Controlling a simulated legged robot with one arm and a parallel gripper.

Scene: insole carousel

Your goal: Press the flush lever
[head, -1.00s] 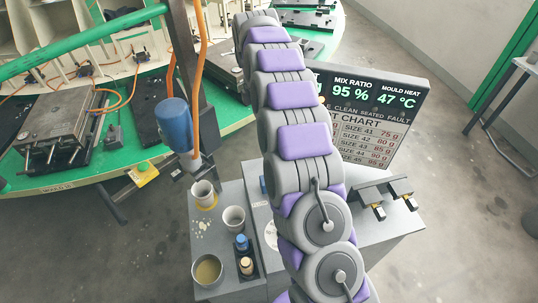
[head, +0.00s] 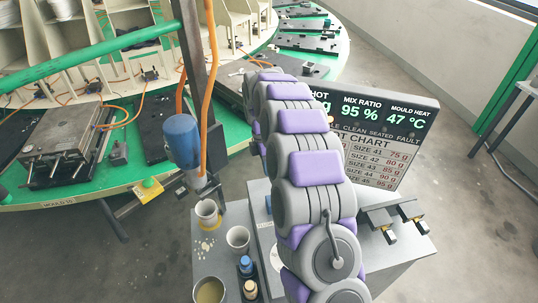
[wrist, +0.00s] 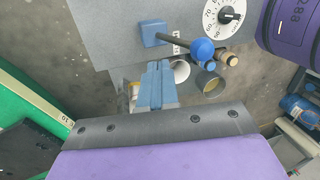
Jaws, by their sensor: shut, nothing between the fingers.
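In the wrist view, the flush lever appears as a dark rod running from a blue block (wrist: 154,33) on the grey cabinet front to a blue ball knob (wrist: 202,49). A small white label is beside the rod. My gripper (wrist: 160,64) has its blue fingers together and empty. In the picture, the fingertips are just below the blue block and left of the ball; I see no clear contact. In the head view, my arm covers the gripper and most of the lever.
The grey cabinet carries a dial (wrist: 228,15), cups (head: 238,239) and small bottles (head: 246,264). A blue mixing head (head: 182,140) hangs above a cup at left. The display board (head: 370,130) stands behind my arm. The green carousel (head: 225,143) lies beyond.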

